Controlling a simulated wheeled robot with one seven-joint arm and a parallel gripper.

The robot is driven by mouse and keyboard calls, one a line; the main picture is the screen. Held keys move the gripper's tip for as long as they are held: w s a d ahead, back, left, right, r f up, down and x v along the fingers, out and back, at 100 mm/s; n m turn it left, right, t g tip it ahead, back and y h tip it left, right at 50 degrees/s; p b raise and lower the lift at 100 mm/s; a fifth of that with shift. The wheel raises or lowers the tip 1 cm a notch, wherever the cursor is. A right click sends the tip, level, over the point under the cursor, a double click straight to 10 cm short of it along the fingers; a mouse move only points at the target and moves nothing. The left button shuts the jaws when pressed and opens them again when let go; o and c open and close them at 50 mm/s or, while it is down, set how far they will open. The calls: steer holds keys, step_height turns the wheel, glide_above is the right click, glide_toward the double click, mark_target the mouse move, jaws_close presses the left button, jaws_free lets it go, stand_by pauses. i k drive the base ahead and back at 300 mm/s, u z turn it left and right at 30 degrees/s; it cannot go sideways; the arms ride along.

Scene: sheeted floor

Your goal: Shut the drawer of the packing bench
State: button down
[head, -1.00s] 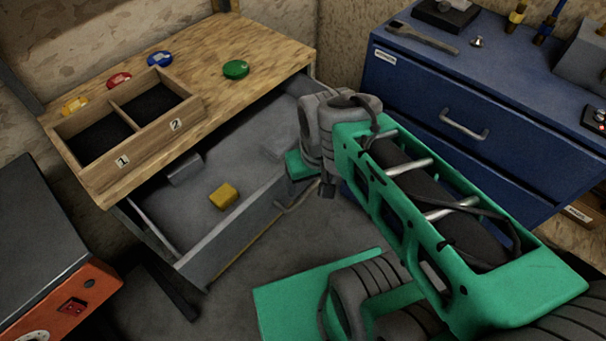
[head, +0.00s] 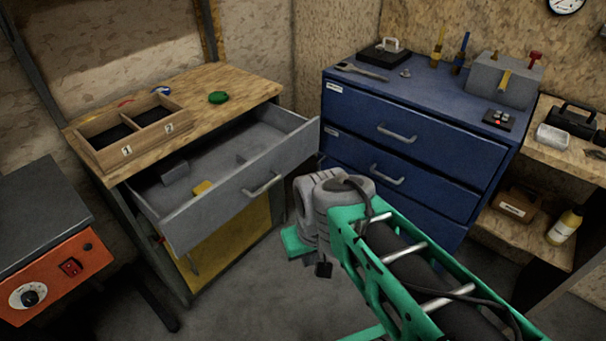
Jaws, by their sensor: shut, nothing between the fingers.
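The packing bench (head: 235,86) has a wooden top and stands at the left. Its grey drawer (head: 225,197) is pulled well out, with a bar handle (head: 262,186) on its front. A yellow block (head: 202,188) and a grey block (head: 175,172) lie inside the drawer. My green and grey arm reaches in from the lower right. My gripper (head: 297,243) is at its end, right of and below the drawer handle in the picture, apart from it. It is shut and empty; its fingertips are mostly hidden by the wrist.
A wooden two-compartment tray (head: 172,128) and a green disc (head: 218,97) are on the bench top. A blue drawer cabinet (head: 440,118) stands at the right, and an orange-fronted machine (head: 55,268) at the left. Bare floor (head: 240,295) lies before the bench.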

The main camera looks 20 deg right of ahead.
mark_target(289, 138)
steer(key=z, duration=0.7)
steer(key=i, duration=0.85)
steer(key=u, duration=1.7)
